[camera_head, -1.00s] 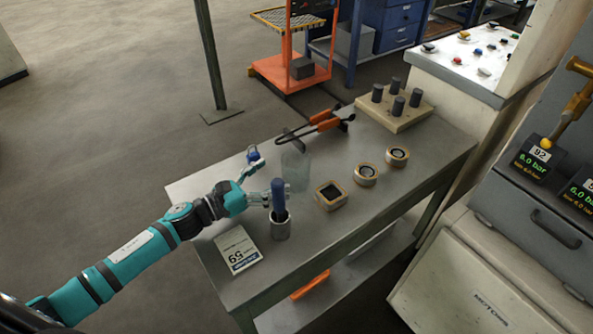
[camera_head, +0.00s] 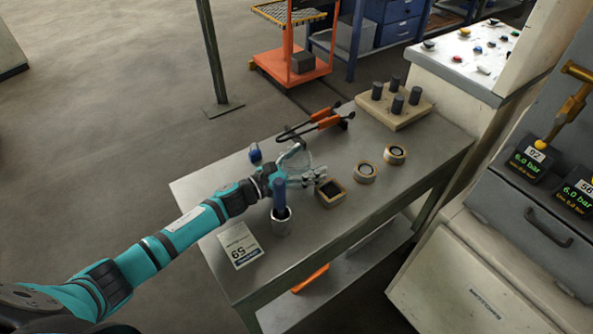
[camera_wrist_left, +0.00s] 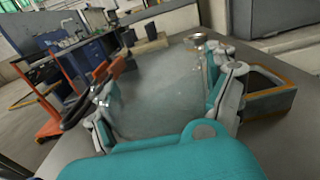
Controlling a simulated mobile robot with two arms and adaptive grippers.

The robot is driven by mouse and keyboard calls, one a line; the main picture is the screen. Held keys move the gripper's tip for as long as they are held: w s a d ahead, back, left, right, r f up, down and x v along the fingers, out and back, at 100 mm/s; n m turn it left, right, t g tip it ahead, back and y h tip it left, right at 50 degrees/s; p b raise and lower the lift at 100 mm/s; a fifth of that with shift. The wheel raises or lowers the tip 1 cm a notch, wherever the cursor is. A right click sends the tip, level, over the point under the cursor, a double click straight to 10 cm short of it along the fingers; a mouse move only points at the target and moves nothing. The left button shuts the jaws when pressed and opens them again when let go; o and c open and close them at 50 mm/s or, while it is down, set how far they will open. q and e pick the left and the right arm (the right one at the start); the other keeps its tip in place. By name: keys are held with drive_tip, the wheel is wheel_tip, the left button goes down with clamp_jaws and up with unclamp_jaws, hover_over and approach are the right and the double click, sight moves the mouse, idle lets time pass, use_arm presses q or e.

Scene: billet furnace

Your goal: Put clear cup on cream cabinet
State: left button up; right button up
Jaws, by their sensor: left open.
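The clear cup (camera_head: 297,157) stands on the grey metal table (camera_head: 355,207). My left gripper (camera_head: 303,163) is open, with its fingers on either side of the cup. In the left wrist view the see-through cup (camera_wrist_left: 160,90) fills the space between the two spread fingers (camera_wrist_left: 168,105); I cannot tell whether they touch it. Two cream bodies stand at the right: a cabinet with a button panel on top (camera_head: 450,112) and a lower cabinet (camera_head: 450,290) by the pressure displays. My right gripper is not in view.
A metal holder (camera_head: 281,224) with a blue handle is close beside my left wrist. A square wooden box (camera_head: 330,193), two rings (camera_head: 364,172), orange-handled tongs (camera_head: 322,119), a peg board (camera_head: 395,110) and a card (camera_head: 240,245) also lie on the table.

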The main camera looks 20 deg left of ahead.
use_arm(q)
drive_tip(key=c, duration=1.4)
drive_tip(key=shift+c, duration=0.3)
